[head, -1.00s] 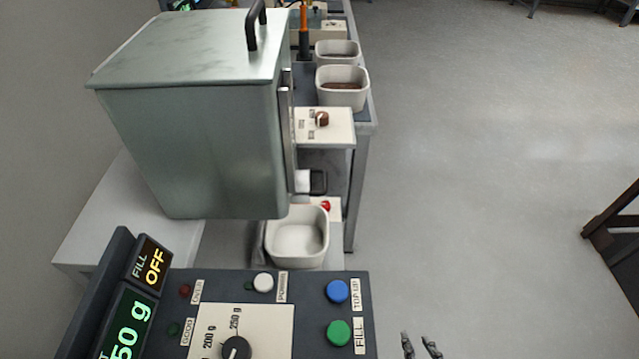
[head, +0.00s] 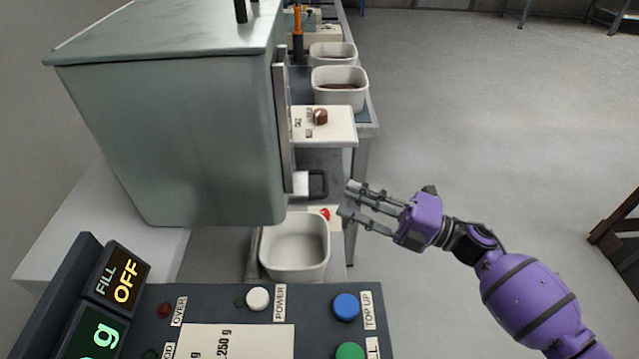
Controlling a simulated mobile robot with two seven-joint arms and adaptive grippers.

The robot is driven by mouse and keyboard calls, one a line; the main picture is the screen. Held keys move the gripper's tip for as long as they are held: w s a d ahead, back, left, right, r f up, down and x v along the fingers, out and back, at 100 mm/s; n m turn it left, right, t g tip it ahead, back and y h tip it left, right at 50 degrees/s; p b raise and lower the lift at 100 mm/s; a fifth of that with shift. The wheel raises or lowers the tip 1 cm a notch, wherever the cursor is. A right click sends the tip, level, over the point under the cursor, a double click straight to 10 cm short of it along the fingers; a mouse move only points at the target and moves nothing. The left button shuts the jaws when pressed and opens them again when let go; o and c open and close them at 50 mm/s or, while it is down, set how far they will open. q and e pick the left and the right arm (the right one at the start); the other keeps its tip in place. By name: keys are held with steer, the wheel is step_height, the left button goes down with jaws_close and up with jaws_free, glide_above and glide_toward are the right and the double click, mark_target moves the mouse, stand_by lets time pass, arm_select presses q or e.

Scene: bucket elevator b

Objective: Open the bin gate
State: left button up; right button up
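The large grey-green metal bin (head: 175,135) stands at the left. On its right side is a vertical metal gate strip (head: 283,125), with a white block (head: 300,182) and a black handle (head: 318,184) low down. My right gripper (head: 349,201) comes in from the right. Its fingers are apart and point left at the black handle, with a small gap showing between them and the handle. Nothing is between the fingers. My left gripper is not in view.
A white tub (head: 296,247) stands below the bin. In front is a dark control panel (head: 265,300) with buttons and a display (head: 122,282) reading FILL OFF. A knob panel (head: 322,124) and tubs (head: 340,88) sit behind. The floor at right is open.

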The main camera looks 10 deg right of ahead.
mark_target(325, 182)
steer(key=p+x, duration=0.1)
steer(key=x, duration=0.6)
steer(key=shift+c, duration=0.6)
steer(key=shift+w, duration=0.1)
jaws_close()
steer(key=shift+r, duration=0.15)
